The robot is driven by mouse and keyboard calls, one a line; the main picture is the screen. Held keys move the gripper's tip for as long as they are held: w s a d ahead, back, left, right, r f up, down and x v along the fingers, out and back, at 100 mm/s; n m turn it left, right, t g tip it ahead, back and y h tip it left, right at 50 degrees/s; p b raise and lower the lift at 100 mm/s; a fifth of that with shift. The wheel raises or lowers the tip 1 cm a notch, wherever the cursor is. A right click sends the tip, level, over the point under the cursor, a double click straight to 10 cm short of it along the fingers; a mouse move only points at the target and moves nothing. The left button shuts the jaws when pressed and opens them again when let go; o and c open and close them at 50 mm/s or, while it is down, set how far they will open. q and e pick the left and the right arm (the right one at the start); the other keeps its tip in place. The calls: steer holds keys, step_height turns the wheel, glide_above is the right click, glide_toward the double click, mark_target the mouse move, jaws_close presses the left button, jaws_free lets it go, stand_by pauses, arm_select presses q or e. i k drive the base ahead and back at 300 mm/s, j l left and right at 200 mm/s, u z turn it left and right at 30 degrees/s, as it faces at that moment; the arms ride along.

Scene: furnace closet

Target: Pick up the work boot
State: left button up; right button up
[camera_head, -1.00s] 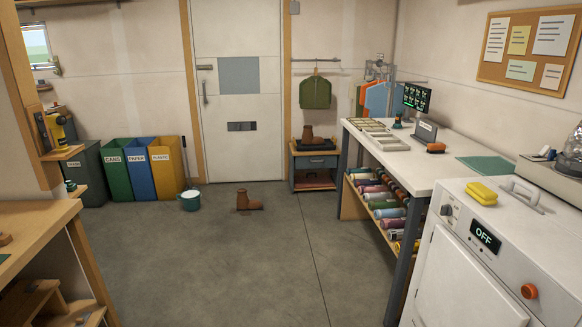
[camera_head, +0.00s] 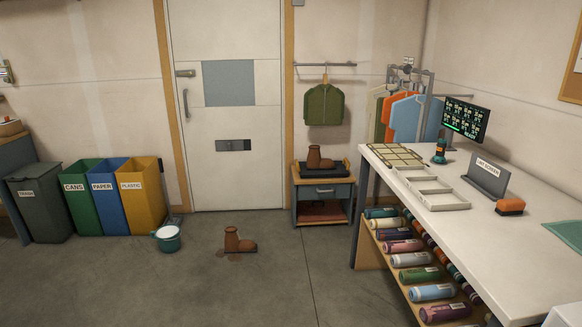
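A brown work boot (camera_head: 238,240) stands upright on the grey floor in front of the door, its toe pointing right. Small brown patches lie on the floor beside it. A second, similar brown boot (camera_head: 316,158) stands on a black tray on top of the small cabinet by the door. Both boots are well ahead of me across open floor. Neither of my grippers shows in the head view.
The small cabinet (camera_head: 322,190) stands right of the door. Floor ahead is clear.

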mark_target(233, 244)
steer(key=i, duration=2.05)
steer(key=i+l+u, duration=0.15)
steer(key=i+u, duration=0.3)
steer(key=i, duration=0.15)
steer(key=i+l+u, duration=0.4)
steer(key=i, duration=0.15)
steer(key=i+l+u, duration=0.45)
steer(key=i+j, duration=0.05)
steer(key=i, duration=0.05)
